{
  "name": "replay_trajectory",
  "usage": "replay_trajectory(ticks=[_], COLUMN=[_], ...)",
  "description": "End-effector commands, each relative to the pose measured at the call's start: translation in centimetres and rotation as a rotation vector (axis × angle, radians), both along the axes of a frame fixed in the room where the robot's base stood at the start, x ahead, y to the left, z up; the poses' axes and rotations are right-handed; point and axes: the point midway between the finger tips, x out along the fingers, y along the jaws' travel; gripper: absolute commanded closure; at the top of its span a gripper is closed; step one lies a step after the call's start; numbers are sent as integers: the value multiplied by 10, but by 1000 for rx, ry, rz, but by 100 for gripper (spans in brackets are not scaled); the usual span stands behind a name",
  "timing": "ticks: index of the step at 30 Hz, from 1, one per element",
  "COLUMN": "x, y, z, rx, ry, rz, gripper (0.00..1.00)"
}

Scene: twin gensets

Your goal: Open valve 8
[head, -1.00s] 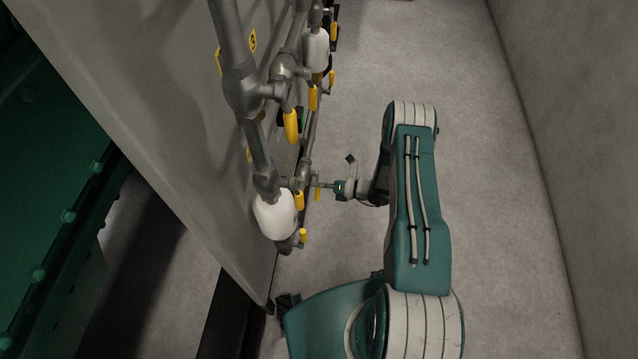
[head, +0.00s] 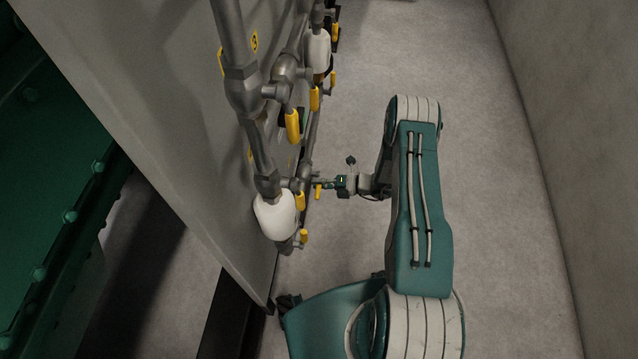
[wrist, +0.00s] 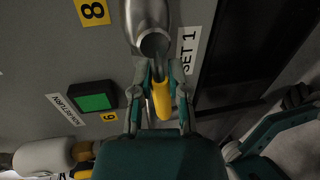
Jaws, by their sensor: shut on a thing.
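In the wrist view a yellow valve handle (wrist: 161,100) hangs below a grey pipe fitting (wrist: 150,35), close to a yellow tag marked 8 (wrist: 93,10). My gripper (wrist: 160,95) has one finger on each side of this handle and is shut on it. The handle's lower end shows between the fingers. In the head view my gripper (head: 328,184) reaches left to the pipework, at a small yellow handle (head: 318,192). The fingertips are too small there to see the contact.
Other yellow handles (head: 292,126) and a white cylinder (head: 275,215) sit on the pipes close by. In the wrist view a green square (wrist: 95,102) in a black frame and a NON-RETURN label (wrist: 66,110) are at left. Bare floor (head: 490,150) lies right of the arm.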

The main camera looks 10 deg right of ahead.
Motion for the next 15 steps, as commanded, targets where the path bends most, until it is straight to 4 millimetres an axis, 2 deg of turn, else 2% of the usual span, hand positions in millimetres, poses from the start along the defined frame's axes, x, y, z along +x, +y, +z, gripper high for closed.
replay_trajectory(ticks=[9, 10, 11, 12, 15], x=[4, 4, 4, 4, 2], y=[-2, -2, -2, -2, -1], z=[2, 2, 2, 1, 1], rx=[-4, -4, -4, -3, -3], ry=[-7, -7, -7, -7, -4], rz=[-8, -8, -8, -7, -5], gripper=[100, 66, 53, 44, 44])
